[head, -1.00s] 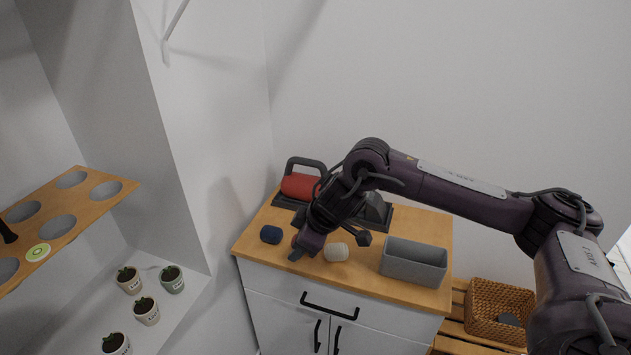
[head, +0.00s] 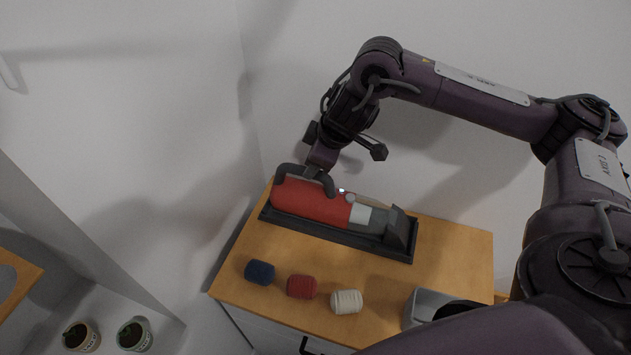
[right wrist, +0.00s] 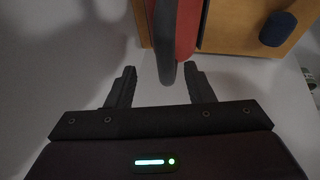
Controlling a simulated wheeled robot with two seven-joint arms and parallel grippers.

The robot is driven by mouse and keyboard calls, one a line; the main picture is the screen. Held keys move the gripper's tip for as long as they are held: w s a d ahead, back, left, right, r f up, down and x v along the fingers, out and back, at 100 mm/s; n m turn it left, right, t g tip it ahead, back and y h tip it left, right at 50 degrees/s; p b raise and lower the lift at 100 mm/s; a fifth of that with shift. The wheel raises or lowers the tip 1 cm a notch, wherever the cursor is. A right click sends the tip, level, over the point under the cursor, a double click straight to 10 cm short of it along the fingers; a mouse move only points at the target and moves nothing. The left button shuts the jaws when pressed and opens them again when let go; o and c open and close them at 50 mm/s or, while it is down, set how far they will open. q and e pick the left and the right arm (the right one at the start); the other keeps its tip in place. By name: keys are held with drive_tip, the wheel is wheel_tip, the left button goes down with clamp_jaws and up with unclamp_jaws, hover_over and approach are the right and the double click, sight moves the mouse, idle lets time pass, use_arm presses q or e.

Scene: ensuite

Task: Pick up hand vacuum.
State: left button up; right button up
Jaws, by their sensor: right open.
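The hand vacuum (head: 312,201) has a red body, a dark grey loop handle and a grey nozzle end. It lies in a black tray (head: 335,237) at the back of the wooden cabinet top. My right gripper (head: 316,170) is at the handle, over the vacuum's left part. In the right wrist view the dark handle (right wrist: 165,50) and red body (right wrist: 187,30) reach down from the top, with the handle's end between the open fingers (right wrist: 160,72). I cannot tell whether a finger touches it. My left gripper is not in view.
A blue (head: 260,272), a red (head: 302,287) and a white (head: 346,302) small cylinder stand in front of the tray. A grey bin (head: 425,305) is at the front right. Walls close in behind and at left. Potted plants (head: 133,335) sit low at left.

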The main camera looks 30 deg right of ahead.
sight(325, 206)
drive_tip(key=shift+w+a+f+p, duration=0.1)
drive_tip(key=shift+a+f+p, duration=0.05)
drive_tip(key=shift+f, duration=0.4)
drive_tip(key=shift+a+f+p, duration=0.1)
drive_tip(key=shift+f+p, duration=0.05)
drive_tip(key=shift+f, duration=0.7)
drive_tip(key=p+x, duration=0.1)
drive_tip(key=x, duration=0.3)
drive_tip(key=shift+w+f+p, duration=0.15)
drive_tip(key=shift+f+p, duration=0.15)
drive_tip(key=shift+f, duration=0.1)
drive_tip(key=shift+c, duration=0.2)
drive_tip(key=c, duration=0.7)
clamp_jaws()
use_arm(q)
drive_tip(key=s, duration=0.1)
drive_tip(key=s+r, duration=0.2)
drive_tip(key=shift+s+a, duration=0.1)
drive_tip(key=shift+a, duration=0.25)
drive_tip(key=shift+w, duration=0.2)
